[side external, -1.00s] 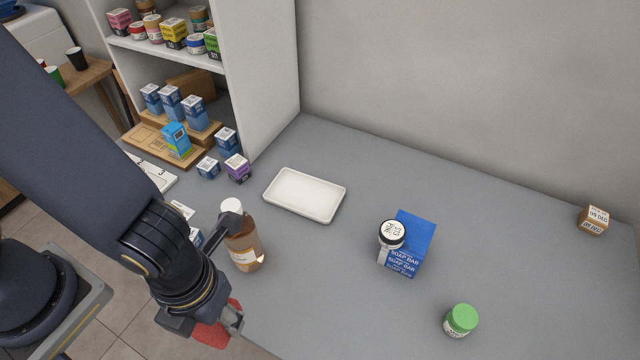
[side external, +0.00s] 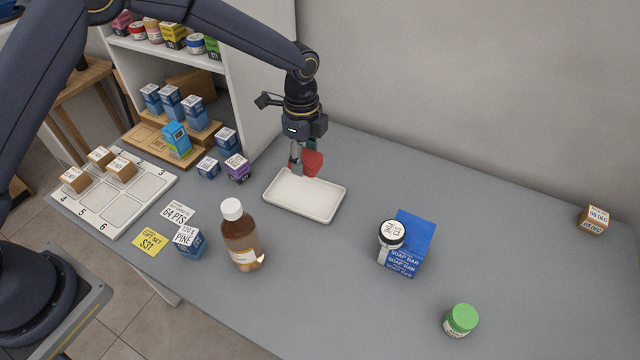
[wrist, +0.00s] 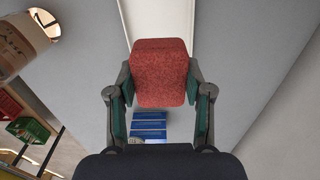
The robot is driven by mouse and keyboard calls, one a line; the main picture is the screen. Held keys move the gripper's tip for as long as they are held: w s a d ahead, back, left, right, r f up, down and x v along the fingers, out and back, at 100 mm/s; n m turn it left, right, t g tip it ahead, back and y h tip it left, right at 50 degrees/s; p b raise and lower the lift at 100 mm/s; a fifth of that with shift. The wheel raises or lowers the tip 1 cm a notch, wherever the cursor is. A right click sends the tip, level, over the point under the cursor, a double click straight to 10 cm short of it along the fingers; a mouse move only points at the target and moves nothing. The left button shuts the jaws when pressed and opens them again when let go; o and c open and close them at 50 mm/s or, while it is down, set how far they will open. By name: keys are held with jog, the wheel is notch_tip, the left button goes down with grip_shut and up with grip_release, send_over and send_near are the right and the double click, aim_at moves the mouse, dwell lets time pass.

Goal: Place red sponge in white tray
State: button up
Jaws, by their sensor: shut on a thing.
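The red sponge (side external: 313,161) is held between the fingers of my gripper (side external: 303,166), which is shut on it. In the side view the sponge is above the far edge of the white tray (side external: 306,205), which lies flat and empty on the grey counter. In the wrist view the sponge (wrist: 161,73) sits between both fingertips of my gripper (wrist: 160,88), and a pale strip of the tray (wrist: 158,18) shows behind it. How high the sponge is above the tray I cannot tell exactly.
A brown bottle (side external: 241,236) stands left of the tray, nearer the front. A purple box (side external: 237,168) and a shelf unit (side external: 255,70) are on the left. The right-hand counter is mostly clear.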

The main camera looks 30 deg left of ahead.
send_over(304, 196)
notch_tip(304, 196, down, 6)
jog(key=shift+f, duration=2.15)
jog(key=o, duration=0.7)
jog(key=shift+f, duration=0.1)
